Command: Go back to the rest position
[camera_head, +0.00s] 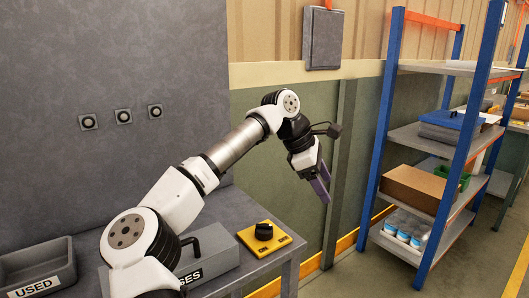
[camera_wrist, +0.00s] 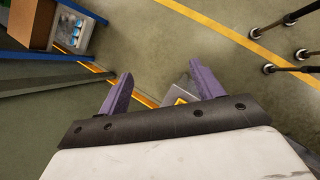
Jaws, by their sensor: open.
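My gripper (camera_head: 321,184) is open and empty, with purple fingers pointing down. In the head view it hangs in the air right of the grey table (camera_head: 238,278), in front of the green wall. In the wrist view the two fingers of my gripper (camera_wrist: 161,92) stand wide apart, with floor and a table corner seen beyond them.
A yellow plate with a black knob (camera_head: 264,232), a grey case (camera_head: 205,255) and a grey bin labelled USED (camera_head: 38,268) stand on the table. A blue-framed shelf (camera_head: 383,130) with boxes stands at right. Floor between table and shelf is free.

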